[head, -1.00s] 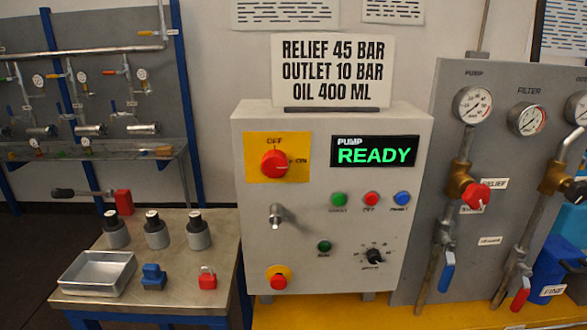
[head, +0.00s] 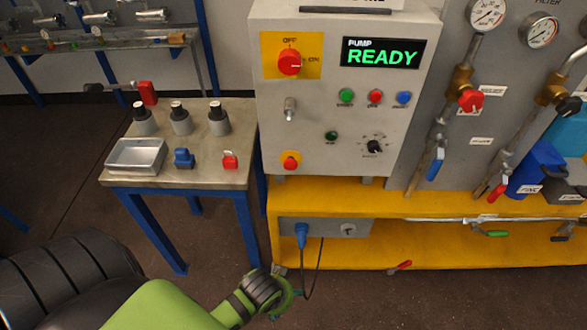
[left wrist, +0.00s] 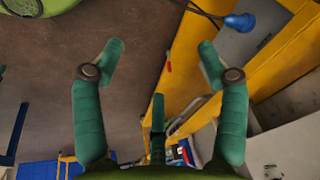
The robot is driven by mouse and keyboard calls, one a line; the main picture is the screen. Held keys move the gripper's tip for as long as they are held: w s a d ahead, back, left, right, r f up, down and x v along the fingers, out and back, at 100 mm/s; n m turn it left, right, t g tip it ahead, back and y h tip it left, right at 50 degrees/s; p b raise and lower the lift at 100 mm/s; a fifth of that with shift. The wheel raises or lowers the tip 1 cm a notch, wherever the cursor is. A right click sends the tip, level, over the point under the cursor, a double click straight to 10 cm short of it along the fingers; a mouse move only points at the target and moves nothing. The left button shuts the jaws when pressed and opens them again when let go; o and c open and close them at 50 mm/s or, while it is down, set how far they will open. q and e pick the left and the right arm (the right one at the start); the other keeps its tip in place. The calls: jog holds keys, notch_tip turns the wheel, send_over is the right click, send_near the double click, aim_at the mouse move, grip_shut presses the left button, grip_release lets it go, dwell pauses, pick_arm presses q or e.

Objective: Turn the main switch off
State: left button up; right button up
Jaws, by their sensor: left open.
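The main switch (head: 290,63) is a red rotary knob on a yellow plate at the upper left of the grey control box (head: 330,105). OFF is marked above it and ON to its right; its white mark points right, towards ON. My left gripper (head: 287,298) is low in front of the yellow bench, well below the box. In the left wrist view its green fingers (left wrist: 158,62) are spread wide with nothing between them.
A side table (head: 230,172) holds a metal tray (head: 136,156), a blue block, a red padlock and several dark-capped cylinders. A blue plug (head: 301,234) with a hanging cable is near my left gripper. Pipes and valves (head: 437,160) stand right of the box.

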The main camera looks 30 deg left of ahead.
pick_arm(q)
jog(key=w+r+m+t+p, duration=0.1)
jog(key=w+r+m, duration=0.1)
jog(key=r, duration=0.3)
jog(key=w+r+m+t+y, duration=0.1)
jog(key=w+r+m, duration=0.15)
jog(key=r, duration=0.35)
jog(key=w+r+m+t+p, duration=0.1)
jog(key=w+r, duration=0.2)
jog(key=r, duration=0.2)
jog(key=m+t+y+p, duration=0.1)
jog(key=m+t+y, duration=0.8)
jog(key=m, duration=1.2)
send_near(289, 65)
jog(key=x, duration=0.4)
jog(key=p+x, duration=0.2)
jog(key=x, duration=0.3)
jog(key=shift+w+a+f+h, duration=0.1)
jog(key=shift+w+a+h, duration=0.15)
jog(key=shift+w+h, duration=0.2)
pick_arm(e)
notch_tip(289, 65, up, 6)
jog(key=s, duration=0.1)
jog(key=shift+s+d, duration=0.2)
jog(key=shift+s, duration=0.05)
jog(key=shift+f, duration=0.1)
pick_arm(q)
jog(key=c, duration=1.2)
